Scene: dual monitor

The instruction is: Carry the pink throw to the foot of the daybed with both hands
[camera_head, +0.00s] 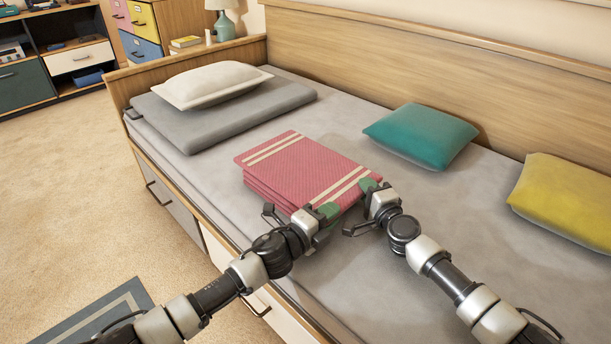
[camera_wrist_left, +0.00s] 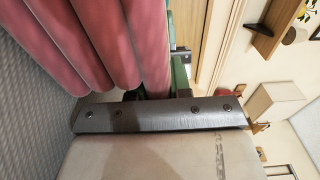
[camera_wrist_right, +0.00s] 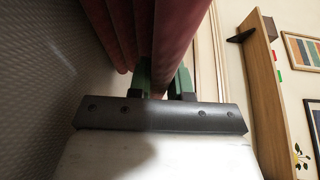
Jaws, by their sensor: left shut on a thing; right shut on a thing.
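The pink throw (camera_head: 303,170) is folded in layers with pale stripes near two ends. It lies on or just above the grey mattress of the daybed (camera_head: 342,114); I cannot tell which. My left gripper (camera_head: 326,211) is shut on the throw's near edge at its left corner. My right gripper (camera_head: 368,188) is shut on the same edge farther right. In the left wrist view the folds (camera_wrist_left: 100,40) run into the green fingers. In the right wrist view a fold (camera_wrist_right: 175,40) sits between the green fingers (camera_wrist_right: 162,82).
A cream pillow (camera_head: 212,85) lies on a folded grey blanket (camera_head: 222,112) at the daybed's far left end. A teal cushion (camera_head: 421,135) and a yellow cushion (camera_head: 566,197) lie along the back. The mattress between throw and grey blanket is bare. A striped rug (camera_head: 100,315) lies on the floor.

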